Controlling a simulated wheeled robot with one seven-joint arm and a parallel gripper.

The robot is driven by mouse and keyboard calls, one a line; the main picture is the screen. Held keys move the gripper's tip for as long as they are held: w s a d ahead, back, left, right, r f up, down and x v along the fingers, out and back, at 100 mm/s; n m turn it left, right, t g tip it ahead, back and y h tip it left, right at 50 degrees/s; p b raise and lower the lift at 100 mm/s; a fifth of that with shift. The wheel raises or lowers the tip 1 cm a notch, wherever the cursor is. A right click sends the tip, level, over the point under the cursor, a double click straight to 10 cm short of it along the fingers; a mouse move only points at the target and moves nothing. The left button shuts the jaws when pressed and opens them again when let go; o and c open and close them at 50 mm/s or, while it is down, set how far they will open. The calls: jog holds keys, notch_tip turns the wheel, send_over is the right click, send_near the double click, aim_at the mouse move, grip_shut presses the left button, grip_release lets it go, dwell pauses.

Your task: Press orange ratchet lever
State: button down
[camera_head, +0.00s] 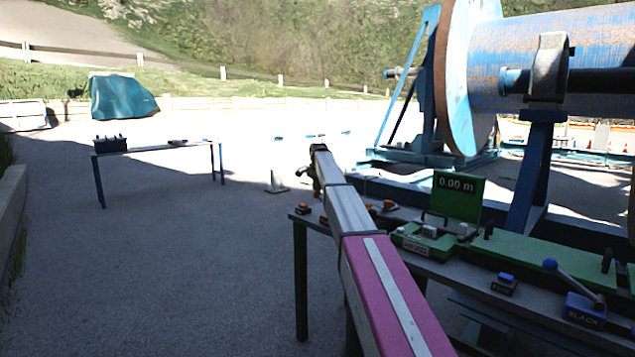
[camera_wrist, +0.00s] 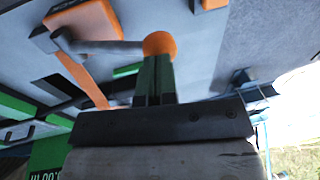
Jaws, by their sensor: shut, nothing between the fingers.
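The orange ratchet lever shows in the wrist view as a grey shaft with a round orange knob (camera_wrist: 159,44), beside an orange base (camera_wrist: 92,22). My gripper (camera_wrist: 157,60) is shut and empty, its two fingers together and their tips right at the knob. I cannot tell whether they touch it. In the head view my arm reaches over the left end of the bench, and its far end hides part of the bench top. Small orange parts (camera_head: 388,204) show there just right of my arm; I cannot tell which is the lever.
The bench holds a green meter display (camera_head: 459,196) reading 0.00 m and a blue lever marked SLACK (camera_head: 584,310). A large cable reel (camera_head: 462,75) on a blue stand rises behind. A second table (camera_head: 165,146) stands far left, with open ground between.

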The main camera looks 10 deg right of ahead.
jog(key=shift+f, duration=0.15)
jog(key=shift+w+a+f, duration=0.15)
jog(key=shift+w, duration=0.1)
notch_tip(320, 180, down, 6)
jog(key=w+a+g, duration=0.1)
jog(key=w, duration=0.1)
jog(key=shift+a+h, duration=0.3)
jog(key=w+a+r, duration=0.1)
jog(key=a+r, duration=0.2)
jog(key=r, duration=1.1)
jog(key=shift+w+r, duration=0.3)
